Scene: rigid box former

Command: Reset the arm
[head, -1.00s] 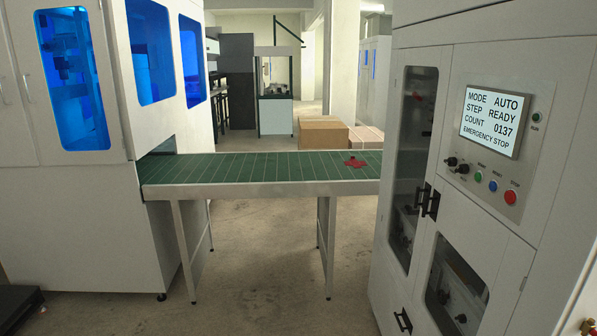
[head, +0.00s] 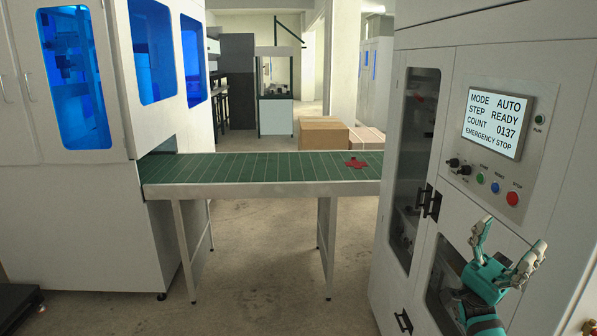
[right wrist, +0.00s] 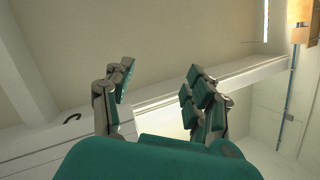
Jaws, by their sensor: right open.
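My right gripper (head: 508,246) is at the lower right of the head view, in front of the white machine cabinet (head: 460,215). Its two fingers point up and are spread apart with nothing between them. The right wrist view also shows the open, empty fingers (right wrist: 155,88) of this gripper, with pale wall and ceiling surfaces beyond. The gripper is below the control panel's screen (head: 494,121) and buttons (head: 495,187). My left gripper is in neither view.
A green conveyor (head: 260,168) runs between the left machine (head: 80,215) and the right cabinet, with a red piece (head: 356,163) on it. Cardboard boxes (head: 323,133) stand behind it. The floor (head: 260,260) in front is clear. Black handles (head: 431,203) stick out from the cabinet doors.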

